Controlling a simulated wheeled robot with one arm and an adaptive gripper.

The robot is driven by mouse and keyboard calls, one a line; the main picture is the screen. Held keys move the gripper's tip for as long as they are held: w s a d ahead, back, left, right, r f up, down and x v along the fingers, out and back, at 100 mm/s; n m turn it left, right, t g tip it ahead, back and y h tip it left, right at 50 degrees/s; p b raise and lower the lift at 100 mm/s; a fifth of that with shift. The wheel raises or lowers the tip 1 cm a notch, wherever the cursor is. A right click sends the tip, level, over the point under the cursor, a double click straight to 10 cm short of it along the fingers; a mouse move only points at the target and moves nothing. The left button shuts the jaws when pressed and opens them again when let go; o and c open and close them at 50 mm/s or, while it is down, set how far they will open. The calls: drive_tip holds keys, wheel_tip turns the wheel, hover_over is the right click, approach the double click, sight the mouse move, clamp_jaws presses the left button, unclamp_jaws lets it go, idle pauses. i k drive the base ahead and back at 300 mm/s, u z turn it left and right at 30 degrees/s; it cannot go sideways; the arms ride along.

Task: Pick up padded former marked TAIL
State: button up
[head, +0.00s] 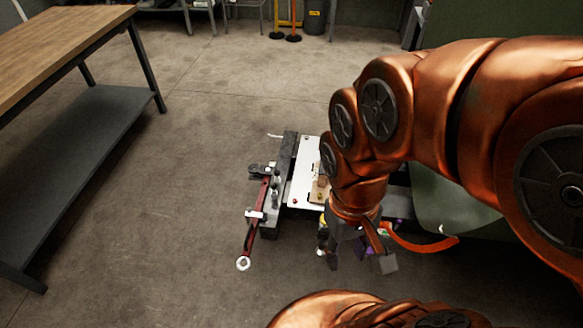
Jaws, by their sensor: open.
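My gripper (360,260) hangs from the copper-coloured arm, pointing down, with its two dark fingers apart. A small purple object (367,247) shows partly between and behind the fingers; I cannot tell whether they touch it. No TAIL marking is readable, so I cannot pick out the padded former. A wooden block (319,189) on a white panel (302,172) shows just left of my wrist. My arm hides much of the area behind and right of the gripper.
A red bar tool with a ringed end (256,222) lies along a dark stand (289,150). A curved orange strip (420,245) lies right of the gripper, near a green surface (455,210). A wood-topped workbench (60,40) stands left. The floor between is clear.

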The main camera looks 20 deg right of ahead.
sight(321, 186)
drive_tip(key=u, duration=0.2)
drive_tip(key=i, duration=0.85)
drive_tip(key=z, duration=0.4)
